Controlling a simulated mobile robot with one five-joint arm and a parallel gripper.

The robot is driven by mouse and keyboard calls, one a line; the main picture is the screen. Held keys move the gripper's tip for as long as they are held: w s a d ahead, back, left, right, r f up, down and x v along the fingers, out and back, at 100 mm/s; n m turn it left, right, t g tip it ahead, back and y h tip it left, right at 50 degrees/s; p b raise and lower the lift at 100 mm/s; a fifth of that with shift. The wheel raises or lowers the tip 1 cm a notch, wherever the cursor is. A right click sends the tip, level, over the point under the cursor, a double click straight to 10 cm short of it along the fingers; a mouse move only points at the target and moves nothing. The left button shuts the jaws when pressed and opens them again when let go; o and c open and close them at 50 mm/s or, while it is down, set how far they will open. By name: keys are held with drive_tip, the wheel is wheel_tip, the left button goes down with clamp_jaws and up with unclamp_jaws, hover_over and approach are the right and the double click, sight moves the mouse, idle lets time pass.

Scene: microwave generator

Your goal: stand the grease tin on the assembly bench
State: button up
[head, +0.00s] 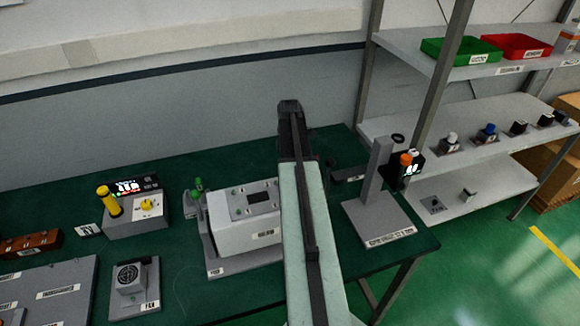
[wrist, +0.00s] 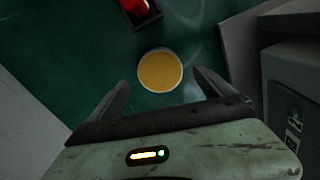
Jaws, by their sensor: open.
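The grease tin (wrist: 160,72), seen from above as a round yellow-orange disc with a pale rim, appears upright on the green assembly bench (wrist: 75,55) in the wrist view. My gripper (wrist: 163,82) is open, with one dark finger at each side of the tin in the picture. The tin sits around the line between the fingertips, with a visible gap on each side. Nothing is held. How far the fingers are above the bench is hard to tell. In the head view my arm hides the tin and the fingers; the green bench top (head: 185,265) shows around it.
A red object (wrist: 140,10) in a dark holder lies just beyond the tin. A grey block (wrist: 290,75) stands close at right. In the head view, a grey-white machine (head: 235,225) stands left of my arm and a grey post stand (head: 372,225) right. Shelves (head: 500,125) are at right.

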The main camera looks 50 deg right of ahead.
wheel_tip(320, 180, up, 8)
drive_tip(key=p, duration=0.6)
